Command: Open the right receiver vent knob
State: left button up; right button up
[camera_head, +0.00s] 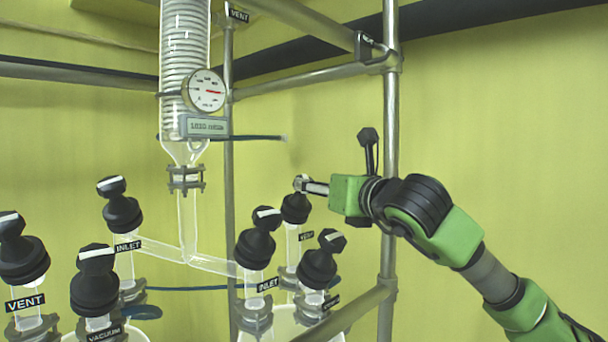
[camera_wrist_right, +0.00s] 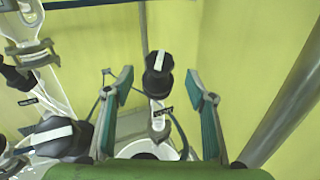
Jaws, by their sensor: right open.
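The right receiver vent knob (camera_head: 295,209) is a black knob on a glass neck, with a VENT label just below it. In the right wrist view the vent knob (camera_wrist_right: 158,80) stands between the two fingers, with a white stripe running lengthwise along its top. My right gripper (camera_head: 302,184) is at the top of this knob in the head view and partly covers it. In the wrist view my right gripper (camera_wrist_right: 160,88) is open, with a gap on each side of the knob. My left gripper is not in view.
The right inlet knob (camera_head: 255,244) and right vacuum knob (camera_head: 319,264) stand close by. The left vent (camera_head: 23,255), vacuum (camera_head: 95,285) and inlet (camera_head: 121,212) knobs are farther left. A metal post (camera_head: 389,150) rises behind my right arm. A glass condenser with a gauge (camera_head: 205,91) hangs above.

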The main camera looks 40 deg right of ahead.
jog(key=p+x, duration=0.3)
jog(key=x, duration=0.4)
jog(key=shift+w+r, duration=0.1)
jog(key=shift+w, duration=0.05)
jog(key=shift+w+d, duration=0.15)
jog(key=shift+w, duration=0.25)
jog(key=shift+s, duration=0.1)
jog(key=shift+c, duration=0.7)
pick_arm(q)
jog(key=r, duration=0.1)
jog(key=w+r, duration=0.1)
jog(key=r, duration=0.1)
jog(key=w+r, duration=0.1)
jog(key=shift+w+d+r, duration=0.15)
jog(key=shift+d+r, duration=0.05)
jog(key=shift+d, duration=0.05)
pick_arm(e)
jog(key=c, duration=1)
